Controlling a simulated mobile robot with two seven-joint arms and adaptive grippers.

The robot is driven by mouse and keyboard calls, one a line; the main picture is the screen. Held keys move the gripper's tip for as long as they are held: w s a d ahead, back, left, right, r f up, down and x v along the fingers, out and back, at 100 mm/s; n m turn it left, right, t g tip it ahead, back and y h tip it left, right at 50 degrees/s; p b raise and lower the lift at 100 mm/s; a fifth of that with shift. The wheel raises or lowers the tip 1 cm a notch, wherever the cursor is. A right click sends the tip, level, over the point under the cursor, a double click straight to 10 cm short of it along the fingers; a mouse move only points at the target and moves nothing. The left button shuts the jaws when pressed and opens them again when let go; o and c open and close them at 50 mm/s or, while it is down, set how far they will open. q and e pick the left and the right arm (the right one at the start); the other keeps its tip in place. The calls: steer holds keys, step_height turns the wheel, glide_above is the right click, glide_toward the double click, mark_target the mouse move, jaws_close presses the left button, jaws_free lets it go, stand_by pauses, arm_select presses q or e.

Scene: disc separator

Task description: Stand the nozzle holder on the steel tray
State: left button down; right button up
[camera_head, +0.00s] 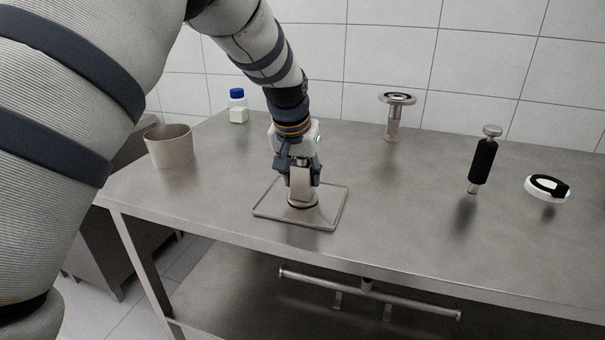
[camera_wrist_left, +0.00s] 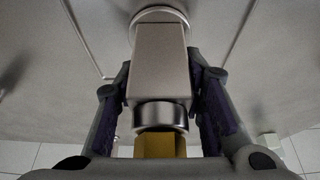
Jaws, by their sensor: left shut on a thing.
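The nozzle holder (camera_head: 301,187) is a metal block with a round base, upright over the steel tray (camera_head: 328,223). Its base appears to rest on the tray floor. My left gripper (camera_head: 301,176) points down and is shut on the nozzle holder, a finger on each side. In the left wrist view the nozzle holder (camera_wrist_left: 160,60) shows its flat metal body, round base, a metal ring and a brass-coloured part, between the fingers of the left gripper (camera_wrist_left: 162,90). The tray's thin rim (camera_wrist_left: 88,45) shows behind it. My right gripper is not in view.
A beige cup (camera_head: 169,147) and a blue-capped white bottle (camera_head: 238,107) stand at left. A metal stand with a round top (camera_head: 394,118) is at the back. A black-handled tool (camera_head: 482,162) and a white-and-black ring (camera_head: 547,188) are at right. The table between is clear.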

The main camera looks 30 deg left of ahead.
arm_select(q)
steer(key=c, duration=1.1)
jaws_free()
steer(key=shift+f, duration=0.15)
steer(key=shift+o, duration=0.2)
steer(key=shift+r, duration=0.25)
steer(key=v, duration=1.2)
